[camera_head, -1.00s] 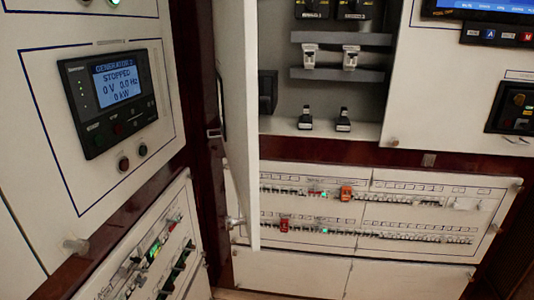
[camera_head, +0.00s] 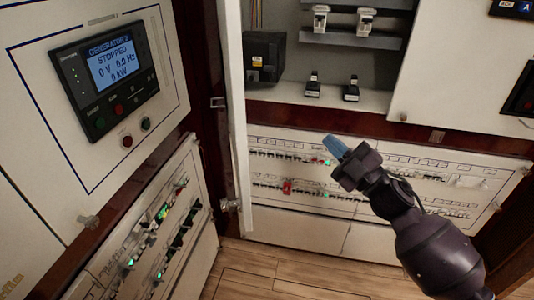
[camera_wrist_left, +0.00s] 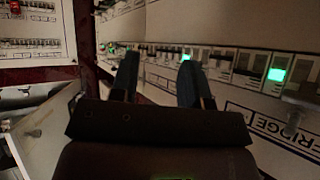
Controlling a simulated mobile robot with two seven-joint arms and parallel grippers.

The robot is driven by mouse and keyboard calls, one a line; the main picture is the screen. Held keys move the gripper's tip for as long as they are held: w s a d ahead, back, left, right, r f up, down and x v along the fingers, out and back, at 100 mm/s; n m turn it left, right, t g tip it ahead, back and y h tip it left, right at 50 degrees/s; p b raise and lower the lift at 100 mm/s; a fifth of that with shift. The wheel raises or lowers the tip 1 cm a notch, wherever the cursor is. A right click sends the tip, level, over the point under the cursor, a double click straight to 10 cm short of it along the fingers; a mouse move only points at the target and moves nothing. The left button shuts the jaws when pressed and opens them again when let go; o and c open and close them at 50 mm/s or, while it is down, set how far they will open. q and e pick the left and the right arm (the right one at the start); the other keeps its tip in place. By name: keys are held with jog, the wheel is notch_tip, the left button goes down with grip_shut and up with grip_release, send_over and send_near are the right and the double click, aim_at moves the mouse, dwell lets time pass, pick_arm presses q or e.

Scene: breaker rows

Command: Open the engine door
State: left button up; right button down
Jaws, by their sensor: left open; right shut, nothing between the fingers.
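In the head view a white cabinet door (camera_head: 236,150) stands swung out, seen almost edge-on, with an open compartment behind it on the right. I cannot read any label marking it as the engine door. My right gripper (camera_head: 337,149) is shut and empty, with blue fingertips, in front of the breaker rows (camera_head: 290,160) and to the right of that door. My left gripper (camera_wrist_left: 158,82) shows only in the left wrist view; it is open with nothing between its fingers, close to a breaker panel (camera_wrist_left: 240,72) with green lights.
A generator panel (camera_head: 105,80) reading STOPPED is on the left wall, above another breaker panel (camera_head: 160,235). The open compartment holds black switches (camera_head: 313,88) and a black box (camera_head: 264,57). Wooden floor (camera_head: 260,270) is clear at the bottom.

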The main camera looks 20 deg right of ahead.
notch_tip(320, 180, up, 6)
jog(key=s+a+n+g+y+p, duration=0.1)
jog(key=s+a+n+g+y, duration=0.1)
jog(key=n+g+y, duration=0.8)
jog(key=s+a+f+n+g+h, duration=0.2)
jog(key=s+f+n+g+h, duration=0.15)
jog(key=n+g, duration=0.3)
pick_arm(q)
jog(key=shift+s+r+p, duration=0.2)
jog(key=shift+r+p, duration=0.3)
jog(key=shift+p, duration=0.2)
pick_arm(e)
jog(key=x, duration=1.3)
jog(key=shift+s+a+f, duration=0.15)
jog(key=shift+a, duration=0.1)
pick_arm(q)
jog(key=shift+r, duration=0.1)
pick_arm(e)
jog(key=shift+m+h, duration=0.25)
